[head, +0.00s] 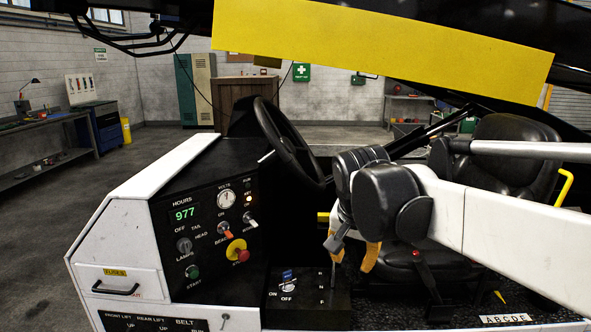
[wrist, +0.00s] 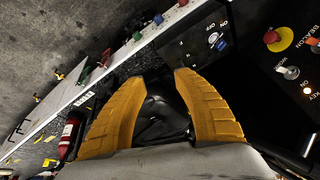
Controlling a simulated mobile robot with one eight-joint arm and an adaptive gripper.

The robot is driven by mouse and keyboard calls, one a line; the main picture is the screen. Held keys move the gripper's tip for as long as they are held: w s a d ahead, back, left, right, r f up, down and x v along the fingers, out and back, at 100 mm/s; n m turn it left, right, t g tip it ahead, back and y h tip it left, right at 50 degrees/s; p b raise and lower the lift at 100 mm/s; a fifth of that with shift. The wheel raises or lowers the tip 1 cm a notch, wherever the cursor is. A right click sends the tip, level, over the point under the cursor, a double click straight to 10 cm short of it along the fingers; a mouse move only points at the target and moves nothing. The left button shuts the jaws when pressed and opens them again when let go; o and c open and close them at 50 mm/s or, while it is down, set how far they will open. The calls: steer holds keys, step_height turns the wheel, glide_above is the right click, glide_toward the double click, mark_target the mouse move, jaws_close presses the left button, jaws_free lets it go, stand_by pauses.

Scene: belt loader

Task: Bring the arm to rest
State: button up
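My gripper (head: 350,262) hangs at the end of my white and black arm, right of the steering wheel (head: 287,143) and in front of the black seat (head: 510,155) in the head view. It points down beside the lower switch panel (head: 308,300). In the wrist view its two orange fingers (wrist: 165,75) stand apart with a gap between the tips. Nothing is seen held between them; dark parts of the cab show through the gap.
The dashboard (head: 217,230) with an HOURS display reading 977, knobs and a red stop button (head: 237,250) lies left. A yellow beam (head: 380,55) crosses above. A red extinguisher (wrist: 68,138) shows in the wrist view. Open floor (head: 40,240) lies far left.

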steer(key=s+d+f+n+t, duration=0.1)
steer(key=s+d+f+n, duration=0.1)
steer(key=s, duration=0.7)
steer(key=s+d+f+n+t+y, duration=0.1)
steer(key=s+d+f, duration=0.4)
steer(key=s, duration=0.5)
steer(key=shift+f+n+t, duration=0.3)
steer(key=shift+n+t, duration=0.2)
steer(key=shift+n, duration=0.6)
